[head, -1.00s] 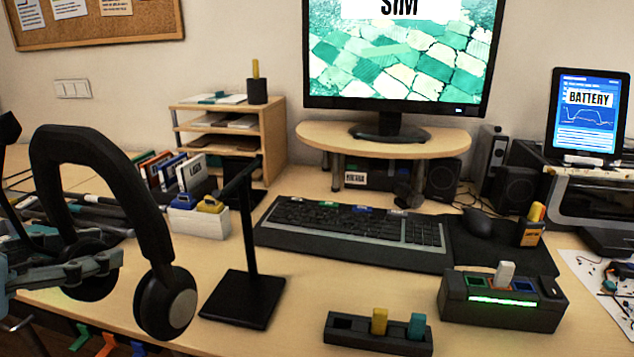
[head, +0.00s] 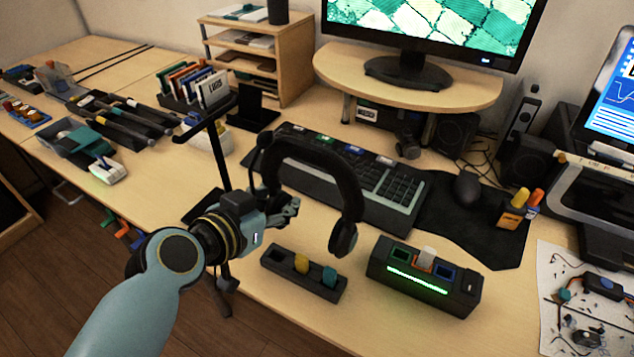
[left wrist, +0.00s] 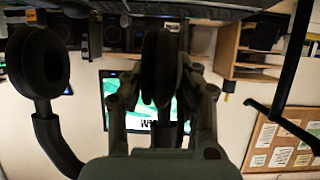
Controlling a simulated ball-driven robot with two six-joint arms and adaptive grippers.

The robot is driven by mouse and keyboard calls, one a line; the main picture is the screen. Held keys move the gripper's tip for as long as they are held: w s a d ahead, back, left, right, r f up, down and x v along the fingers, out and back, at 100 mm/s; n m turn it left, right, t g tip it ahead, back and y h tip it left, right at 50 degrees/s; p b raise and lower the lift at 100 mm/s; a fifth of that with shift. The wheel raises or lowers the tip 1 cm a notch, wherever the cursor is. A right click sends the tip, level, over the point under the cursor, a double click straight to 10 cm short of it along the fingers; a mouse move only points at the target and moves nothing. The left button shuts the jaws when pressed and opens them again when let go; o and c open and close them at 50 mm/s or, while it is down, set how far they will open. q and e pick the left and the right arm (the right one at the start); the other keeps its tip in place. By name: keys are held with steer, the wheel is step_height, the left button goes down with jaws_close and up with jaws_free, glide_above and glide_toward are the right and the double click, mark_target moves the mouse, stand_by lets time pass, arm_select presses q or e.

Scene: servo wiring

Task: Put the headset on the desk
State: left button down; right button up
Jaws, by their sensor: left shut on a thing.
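The black headset (head: 345,185) hangs in the air above the desk (head: 385,325), in front of the keyboard. My left gripper (head: 284,208) is shut on one ear cup. In the left wrist view that ear cup (left wrist: 158,65) sits between the two fingers, and the other ear cup (left wrist: 38,65) is free at the left. In the head view the free ear cup hangs near the small connector block, apart from the gripper. The black headset stand (head: 222,150) is behind my left arm, its base partly hidden. My right gripper is not in view.
The keyboard (head: 385,190) lies behind the headset. A dark block with coloured plugs (head: 305,275) and a green-lit box (head: 425,278) stand near the front edge. The mouse (head: 467,189) and a parts sheet (head: 560,330) are to the right. Some bare desk shows along the front.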

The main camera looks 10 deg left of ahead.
arm_select(q)
steer(key=w+a+f+b, duration=0.1)
steer(key=w+f+b, duration=0.1)
steer(key=w, duration=0.1)
steer(key=w+a+f+b, duration=0.1)
steer(key=w+f+b, duration=0.1)
steer(key=w+b, duration=0.1)
steer(key=w+a+f+b, duration=0.1)
steer(key=w+f+b, duration=0.1)
steer(key=w, duration=0.3)
steer(key=shift+a+f+b, duration=0.25)
steer(key=shift+f+b, duration=0.1)
steer(key=shift+f, duration=0.2)
step_height(320, 180, down, 4)
steer(key=b, duration=0.3)
steer(key=shift+r, duration=0.2)
steer(key=c, duration=1.5)
jaws_free()
steer(key=shift+s+f, duration=0.1)
steer(key=shift+f, duration=0.1)
steer(key=o, duration=0.5)
steer(key=shift+c, duration=0.2)
